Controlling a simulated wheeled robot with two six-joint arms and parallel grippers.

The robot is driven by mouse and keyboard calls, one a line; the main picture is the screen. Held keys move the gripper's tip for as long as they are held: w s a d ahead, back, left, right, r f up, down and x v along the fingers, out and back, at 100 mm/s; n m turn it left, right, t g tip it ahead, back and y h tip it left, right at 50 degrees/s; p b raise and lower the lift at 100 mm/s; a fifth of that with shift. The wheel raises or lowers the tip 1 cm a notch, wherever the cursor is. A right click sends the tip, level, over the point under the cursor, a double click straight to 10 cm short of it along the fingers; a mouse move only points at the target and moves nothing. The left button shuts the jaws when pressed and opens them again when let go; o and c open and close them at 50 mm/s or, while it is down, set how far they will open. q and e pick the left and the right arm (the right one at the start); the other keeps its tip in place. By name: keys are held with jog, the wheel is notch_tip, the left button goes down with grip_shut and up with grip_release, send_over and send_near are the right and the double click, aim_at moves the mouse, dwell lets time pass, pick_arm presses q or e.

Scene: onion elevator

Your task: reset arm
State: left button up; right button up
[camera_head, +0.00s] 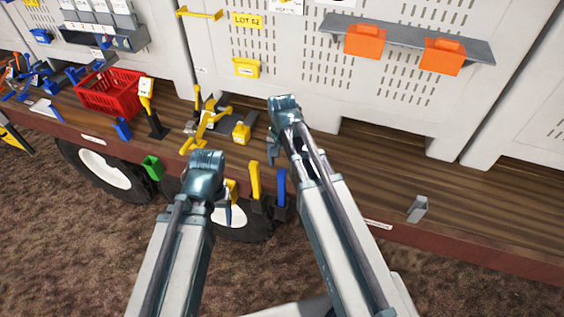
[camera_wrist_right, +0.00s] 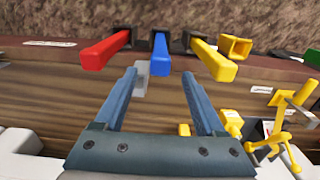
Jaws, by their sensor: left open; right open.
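My left gripper (camera_head: 226,205) hangs in front of the wagon's edge, near a yellow handle (camera_head: 255,180) and a blue handle (camera_head: 281,183). It looks empty, though its fingers are partly hidden by its own wrist. My right gripper (camera_head: 273,152) is over the wooden deck, just right of a small yellow block (camera_head: 241,132). In the right wrist view its two fingers (camera_wrist_right: 158,76) are spread with nothing held between them. Beyond the fingertips there are a red handle (camera_wrist_right: 105,51), a blue handle (camera_wrist_right: 160,55) and a yellow handle (camera_wrist_right: 213,60).
A red crate (camera_head: 110,92), a yellow bracket assembly (camera_head: 207,125) and a black stand with a yellow top (camera_head: 152,115) occupy the left deck. A green cup (camera_head: 153,167) is at the edge. A grey bracket (camera_head: 418,208) stands at right; the deck around it is mostly clear.

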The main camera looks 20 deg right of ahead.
notch_tip(320, 180, up, 3)
jog(key=shift+f+p, duration=0.2)
jog(key=shift+p, duration=0.55)
pick_arm(q)
notch_tip(320, 180, up, 3)
jog(key=shift+f, duration=0.2)
pick_arm(e)
jog(key=shift+f, duration=0.1)
jog(key=shift+s, duration=0.4)
jog(key=s+n, duration=0.7)
jog(key=s, duration=0.2)
pick_arm(q)
notch_tip(320, 180, down, 24)
jog(key=b, duration=2.4)
jog(key=shift+f, duration=0.25)
pick_arm(e)
jog(key=s+a+f+n, duration=0.1)
jog(key=a+f, duration=0.2)
jog(key=f, duration=0.5)
jog(key=s+a+f+n, duration=0.1)
jog(key=a+f, duration=0.3)
jog(key=f, duration=0.4)
jog(key=s+a+f+n+h, duration=0.1)
jog(key=s+a+f, duration=0.1)
jog(key=f, duration=0.6)
jog(key=shift+s+a+n, duration=0.25)
jog(key=shift+a+n, duration=0.05)
jog(key=shift+a, duration=0.45)
jog(key=shift+f, duration=0.1)
